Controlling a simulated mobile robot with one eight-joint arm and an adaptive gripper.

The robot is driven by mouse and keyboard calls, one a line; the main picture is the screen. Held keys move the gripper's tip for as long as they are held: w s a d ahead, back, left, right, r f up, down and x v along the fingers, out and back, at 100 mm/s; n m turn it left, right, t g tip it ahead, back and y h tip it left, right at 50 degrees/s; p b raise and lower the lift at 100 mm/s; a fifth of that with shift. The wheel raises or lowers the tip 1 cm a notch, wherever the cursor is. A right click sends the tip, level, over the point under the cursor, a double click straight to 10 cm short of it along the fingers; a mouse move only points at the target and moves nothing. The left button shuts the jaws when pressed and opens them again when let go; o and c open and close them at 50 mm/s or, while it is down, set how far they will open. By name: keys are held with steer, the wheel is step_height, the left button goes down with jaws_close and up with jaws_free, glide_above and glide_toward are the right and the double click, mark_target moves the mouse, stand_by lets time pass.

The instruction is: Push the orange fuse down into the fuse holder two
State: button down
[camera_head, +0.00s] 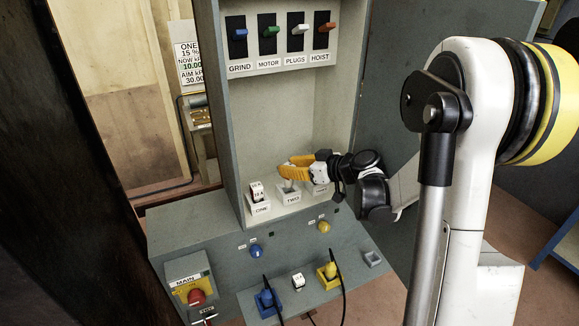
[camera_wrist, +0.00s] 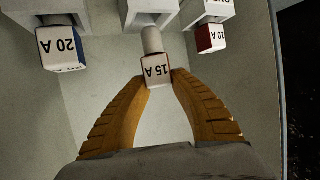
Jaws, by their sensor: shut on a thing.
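In the head view my gripper (camera_head: 285,169) is just above holder TWO and hides the fuse's cap.
Holder ONE (camera_head: 259,208) bears a fuse marked 10 A (camera_wrist: 211,37). The third holder (camera_wrist: 55,18) bears a fuse marked 20 A (camera_wrist: 61,48), close on the other side. Cabinet walls enclose the space. Plugs (camera_head: 266,298) and knobs (camera_head: 256,251) sit on the panel below.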

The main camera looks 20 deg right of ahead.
steer(key=shift+f+b, duration=1.6)
steer(key=shift+f, duration=0.25)
steer(key=c, duration=1.1)
jaws_free()
steer(key=shift+r, duration=0.2)
steer(key=shift+r+p, duration=2.8)
steer(key=shift+r, duration=1.1)
